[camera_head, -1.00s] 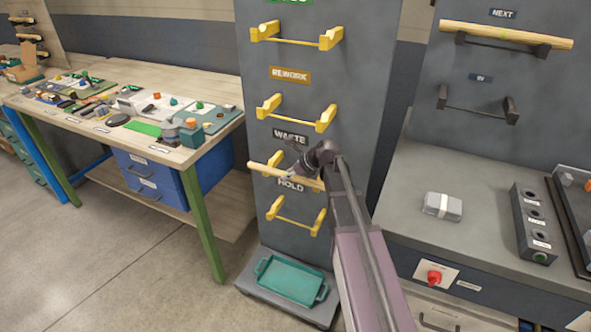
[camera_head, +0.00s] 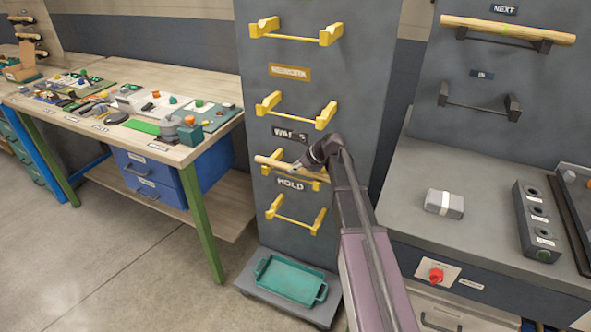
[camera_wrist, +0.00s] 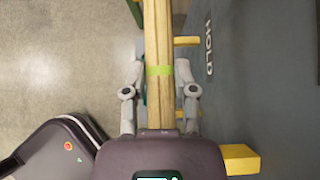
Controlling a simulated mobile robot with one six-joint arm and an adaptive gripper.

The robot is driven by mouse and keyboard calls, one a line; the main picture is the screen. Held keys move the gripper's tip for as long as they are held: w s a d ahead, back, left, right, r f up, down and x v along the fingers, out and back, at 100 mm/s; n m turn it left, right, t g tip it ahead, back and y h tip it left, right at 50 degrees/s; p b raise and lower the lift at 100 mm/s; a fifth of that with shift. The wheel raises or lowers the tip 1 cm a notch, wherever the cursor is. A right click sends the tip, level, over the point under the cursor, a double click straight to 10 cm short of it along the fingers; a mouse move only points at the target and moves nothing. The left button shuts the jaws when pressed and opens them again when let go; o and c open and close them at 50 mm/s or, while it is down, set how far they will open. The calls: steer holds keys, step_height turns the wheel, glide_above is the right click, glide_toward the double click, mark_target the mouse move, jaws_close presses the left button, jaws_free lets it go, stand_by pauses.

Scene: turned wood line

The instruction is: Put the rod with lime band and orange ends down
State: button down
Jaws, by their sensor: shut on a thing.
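The pale wood rod (camera_wrist: 158,30) has a lime band (camera_wrist: 159,70), seen in the wrist view; orange ends cannot be made out. My gripper (camera_wrist: 159,88) is shut on it near the band, a finger on each side. In the head view, the rod (camera_head: 268,161) lies slightly slanted across the front of the grey panel, between the waste label (camera_head: 289,135) and the HOLD label (camera_head: 290,184). Yellow bracket parts show near the rod, partly hidden by it and my gripper. I cannot tell whether the rod touches them.
An empty yellow rack (camera_head: 295,216) is below the HOLD label, and other empty yellow racks (camera_head: 297,115) are above. A teal tray (camera_head: 290,281) sits at the panel's foot. Another rod (camera_head: 505,30) rests on the NEXT rack. The dark IN rack (camera_head: 478,104) is empty.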

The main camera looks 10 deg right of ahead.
steer(key=shift+f, duration=0.2)
steer(key=shift+c, duration=2)
jaws_free()
steer(key=shift+r, duration=0.2)
steer(key=shift+r, duration=0.2)
steer(key=shift+s+d+r+p, duration=0.3)
steer(key=shift+d+r+p, duration=0.2)
steer(key=shift+p, duration=0.15)
steer(key=p+v, duration=0.3)
steer(key=v, duration=0.1)
steer(key=shift+a, duration=0.15)
steer(key=s+d, duration=0.7)
steer(key=d, duration=0.2)
steer(key=shift+d+f+b, duration=0.3)
steer(key=shift+b, duration=0.05)
